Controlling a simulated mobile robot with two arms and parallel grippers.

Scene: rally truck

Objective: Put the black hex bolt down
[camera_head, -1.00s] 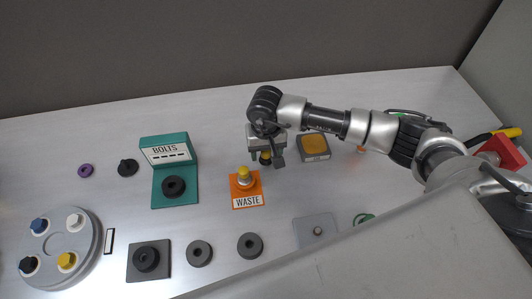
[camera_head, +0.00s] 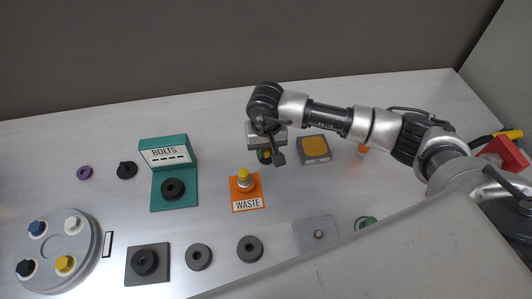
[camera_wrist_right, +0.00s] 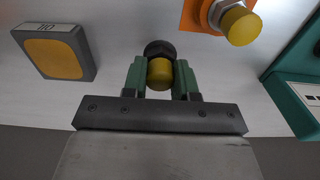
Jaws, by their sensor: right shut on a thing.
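My right gripper (camera_head: 266,148) is shut on the black hex bolt, pointing down over the table between the orange waste pad and the grey block with the yellow top. In the right wrist view the green fingers (camera_wrist_right: 160,76) close on both sides of the bolt. Its yellow cap (camera_wrist_right: 160,72) faces the camera and its dark round part (camera_wrist_right: 160,48) lies beyond. I cannot tell whether the bolt touches the table. In the head view the gripper hides most of it. My left gripper is not in view.
The orange waste pad (camera_head: 256,204) carries a silver bolt with a yellow cap (camera_head: 244,176). The grey block (camera_head: 314,148) stands right of the gripper. A green bolts stand (camera_head: 186,200) and a round grey plate (camera_head: 52,248) with several coloured pegs are left. Bare table lies behind.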

